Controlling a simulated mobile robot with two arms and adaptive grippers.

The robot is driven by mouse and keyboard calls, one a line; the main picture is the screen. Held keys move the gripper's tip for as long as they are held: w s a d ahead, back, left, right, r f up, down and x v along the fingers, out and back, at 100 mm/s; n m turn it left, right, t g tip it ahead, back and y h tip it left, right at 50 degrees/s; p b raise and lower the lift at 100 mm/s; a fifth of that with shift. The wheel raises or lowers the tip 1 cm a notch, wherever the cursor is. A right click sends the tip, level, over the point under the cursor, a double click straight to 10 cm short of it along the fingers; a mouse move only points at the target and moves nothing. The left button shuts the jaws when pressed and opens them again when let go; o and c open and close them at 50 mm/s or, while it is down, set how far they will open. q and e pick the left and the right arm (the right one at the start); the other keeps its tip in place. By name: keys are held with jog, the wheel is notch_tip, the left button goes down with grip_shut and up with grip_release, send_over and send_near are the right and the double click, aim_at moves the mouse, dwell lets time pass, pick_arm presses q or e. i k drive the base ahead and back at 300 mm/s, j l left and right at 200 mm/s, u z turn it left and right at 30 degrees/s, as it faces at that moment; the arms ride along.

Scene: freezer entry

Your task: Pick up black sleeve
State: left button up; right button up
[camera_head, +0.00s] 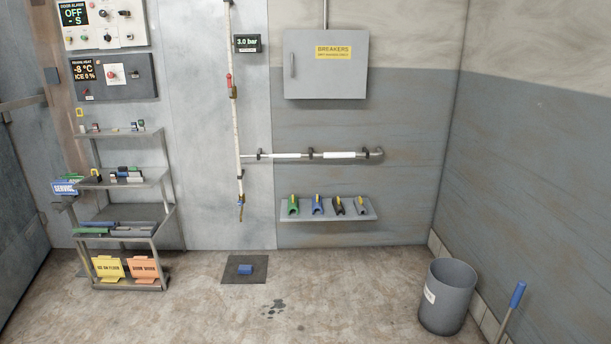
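A black sleeve-like piece (338,206) with a yellow part on top stands on a small wall shelf (331,216). It is third from the left in a row, between a blue piece (318,206) and a grey piece (361,206). A green piece (293,206) stands at the left end of the row. The pieces stand apart from each other. Neither of my grippers is in view.
A rack (155,180) with small coloured items stands at left. A horizontal pipe (330,155) runs above the wall shelf, below a breaker box (326,65). A grey bin (446,298) and blue-handled tool (517,295) are at right. A blue block (246,270) lies on a dark mat (234,279). Middle floor is mostly clear.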

aim_at(337, 205)
jog(key=i+z, duration=0.15)
jog(key=i, duration=0.3)
jog(key=i+z, duration=0.1)
jog(key=i, duration=0.4)
jog(key=i+j+z, duration=0.15)
jog(key=i, duration=0.3)
jog(key=i+j+z, duration=0.1)
jog(key=i, duration=0.4)
jog(key=i+j+z, duration=0.15)
jog(key=i, duration=0.3)
